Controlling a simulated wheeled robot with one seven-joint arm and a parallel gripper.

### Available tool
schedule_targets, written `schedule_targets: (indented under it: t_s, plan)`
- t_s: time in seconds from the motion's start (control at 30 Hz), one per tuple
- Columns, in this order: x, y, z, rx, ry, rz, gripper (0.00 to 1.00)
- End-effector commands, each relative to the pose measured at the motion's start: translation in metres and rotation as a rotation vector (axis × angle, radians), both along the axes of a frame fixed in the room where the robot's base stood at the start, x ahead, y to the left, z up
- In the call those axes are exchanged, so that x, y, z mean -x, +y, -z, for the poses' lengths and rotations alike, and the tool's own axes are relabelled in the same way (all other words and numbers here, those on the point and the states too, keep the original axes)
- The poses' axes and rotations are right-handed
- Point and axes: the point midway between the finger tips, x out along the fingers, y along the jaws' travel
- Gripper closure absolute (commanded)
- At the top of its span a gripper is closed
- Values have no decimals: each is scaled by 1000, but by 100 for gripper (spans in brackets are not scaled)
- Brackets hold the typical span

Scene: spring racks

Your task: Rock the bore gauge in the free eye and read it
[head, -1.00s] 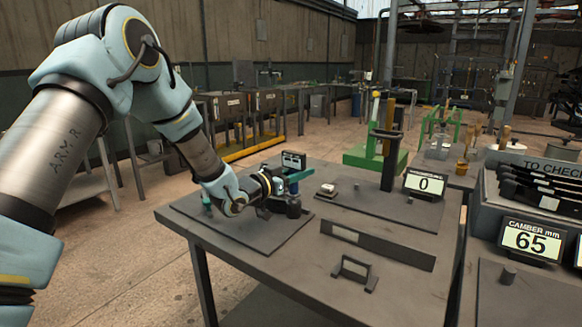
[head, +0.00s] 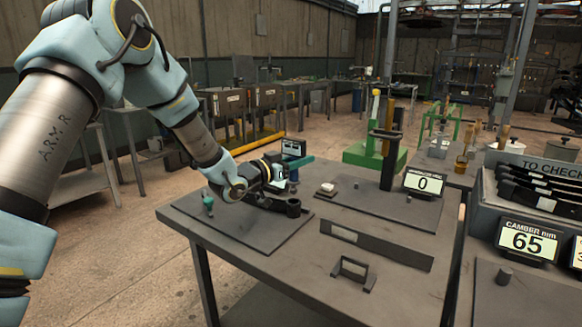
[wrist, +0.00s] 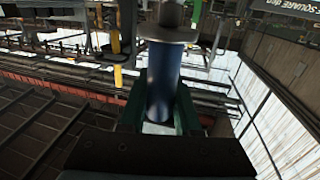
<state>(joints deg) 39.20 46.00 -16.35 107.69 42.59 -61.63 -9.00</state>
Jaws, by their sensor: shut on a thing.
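My gripper (head: 288,175) is over the dark mat (head: 236,228) at the left of the bench. In the wrist view my gripper (wrist: 158,112) has its green fingers shut around a dark blue cylinder, the bore gauge handle (wrist: 162,80), with a grey disc at its upper end. A small dark display (head: 293,147) shows above the gripper in the head view; its reading is too small to make out. A dark eye (head: 293,207) at the end of a long dark spring leaf (head: 262,201) lies below the gripper. I cannot tell whether the gauge tip is in it.
A small teal piece (head: 208,203) stands on the mat's left side. A second mat (head: 385,208) to the right carries a post and a display (head: 423,184) reading 0. Another display (head: 528,239) reads 65.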

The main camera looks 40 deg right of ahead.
Motion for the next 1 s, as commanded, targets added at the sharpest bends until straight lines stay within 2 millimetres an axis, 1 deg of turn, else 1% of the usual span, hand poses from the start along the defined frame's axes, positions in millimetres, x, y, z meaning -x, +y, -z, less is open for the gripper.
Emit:
schedule_targets:
  t_s: [0.37, 0.47, 0.87, 1.0]
  plan:
    - [0, 0, -3, 1, 0, 0, 100]
    - [0, 0, -7, 1, 0, 0, 100]
    - [0, 0, -38, 2, -1, 0, 100]
    - [0, 0, -42, 1, 0, 1, 100]
